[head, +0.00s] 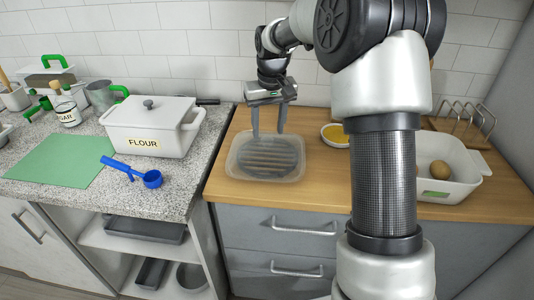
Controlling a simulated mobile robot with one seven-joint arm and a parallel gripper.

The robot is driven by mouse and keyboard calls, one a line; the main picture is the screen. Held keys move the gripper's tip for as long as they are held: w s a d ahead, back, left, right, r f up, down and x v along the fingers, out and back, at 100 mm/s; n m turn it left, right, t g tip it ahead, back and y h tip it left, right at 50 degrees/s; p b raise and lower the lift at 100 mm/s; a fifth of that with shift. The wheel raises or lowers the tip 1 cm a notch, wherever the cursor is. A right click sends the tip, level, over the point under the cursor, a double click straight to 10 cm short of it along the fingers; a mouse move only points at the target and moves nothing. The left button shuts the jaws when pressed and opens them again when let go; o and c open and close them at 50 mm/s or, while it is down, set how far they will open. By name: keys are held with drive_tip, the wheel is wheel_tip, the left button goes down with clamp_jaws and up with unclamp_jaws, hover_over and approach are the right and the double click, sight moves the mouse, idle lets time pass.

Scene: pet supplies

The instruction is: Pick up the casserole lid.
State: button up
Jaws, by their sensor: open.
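A white rectangular casserole-like dish (150,140) labelled FLOUR stands on the speckled counter at left. Its white lid (165,110) with a dark knob (148,104) lies on top. No other casserole lid is clearly visible. My gripper (268,134) is open and points down, well to the right of that dish. Its two fingers are at the back part of a translucent container (236,172) on the wooden counter. I cannot tell whether the fingers touch anything.
A blue measuring scoop (152,179) and green mat (58,160) lie left. A sugar jar (67,112) and grey mug (101,95) stand behind. A yellow-filled bowl (336,135), a white bin (462,190) with brown round items and a wire rack (465,118) are right.

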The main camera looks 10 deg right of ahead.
sight(267, 139)
drive_tip(key=f, duration=0.2)
drive_tip(key=w+f, duration=0.1)
drive_tip(key=f, duration=0.1)
drive_tip(key=shift+s, duration=0.1)
clamp_jaws()
drive_tip(key=shift+r, duration=0.1)
